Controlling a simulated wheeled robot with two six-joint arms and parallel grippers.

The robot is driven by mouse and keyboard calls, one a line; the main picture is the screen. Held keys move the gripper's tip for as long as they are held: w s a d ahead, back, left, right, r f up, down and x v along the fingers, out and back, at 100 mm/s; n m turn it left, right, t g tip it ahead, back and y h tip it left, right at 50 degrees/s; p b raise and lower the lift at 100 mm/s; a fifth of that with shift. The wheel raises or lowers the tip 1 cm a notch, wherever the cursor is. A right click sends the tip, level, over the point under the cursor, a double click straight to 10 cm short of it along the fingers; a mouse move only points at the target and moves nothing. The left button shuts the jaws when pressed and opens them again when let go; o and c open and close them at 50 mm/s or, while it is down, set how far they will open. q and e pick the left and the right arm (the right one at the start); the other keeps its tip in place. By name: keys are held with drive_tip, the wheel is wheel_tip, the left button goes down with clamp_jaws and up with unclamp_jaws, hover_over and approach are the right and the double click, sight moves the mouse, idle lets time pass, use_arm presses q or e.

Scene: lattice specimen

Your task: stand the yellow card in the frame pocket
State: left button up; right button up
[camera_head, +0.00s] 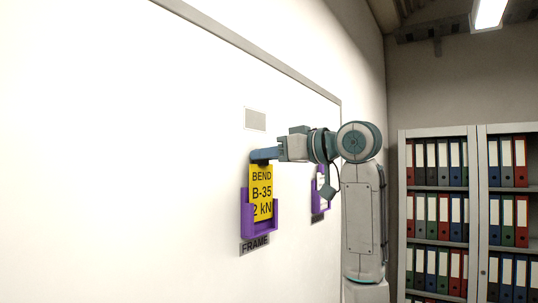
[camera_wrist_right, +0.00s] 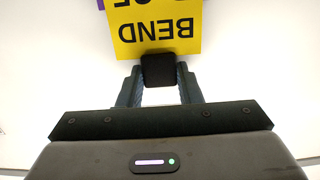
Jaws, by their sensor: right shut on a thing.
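The yellow card (camera_head: 261,187) carries the text BEND, B-35 and 2 kN. In the head view its lower part is inside the purple frame pocket (camera_head: 246,219) on the white wall, above a label reading FRAME (camera_head: 255,244). The card looks upright. In the right wrist view the gripper (camera_wrist_right: 159,70) is at the edge of the card (camera_wrist_right: 158,32), whose text is upside down there. The pocket's front hides the card's bottom edge. My left gripper is not in view.
A second purple holder (camera_head: 318,192) with a white sheet is on the wall to the right, partly behind my right arm. A grey plate (camera_head: 255,120) is on the wall above the card. Shelves (camera_head: 471,190) with binders stand at the right.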

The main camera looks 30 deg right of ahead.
drive_tip(key=shift+f, duration=0.2)
drive_tip(key=shift+f+b, duration=0.95)
drive_tip(key=shift+f, duration=0.05)
drive_tip(key=o, duration=1.5)
drive_tip(key=shift+s, duration=0.15)
drive_tip(key=shift+b+v, duration=0.6)
drive_tip(key=shift+v, duration=1.8)
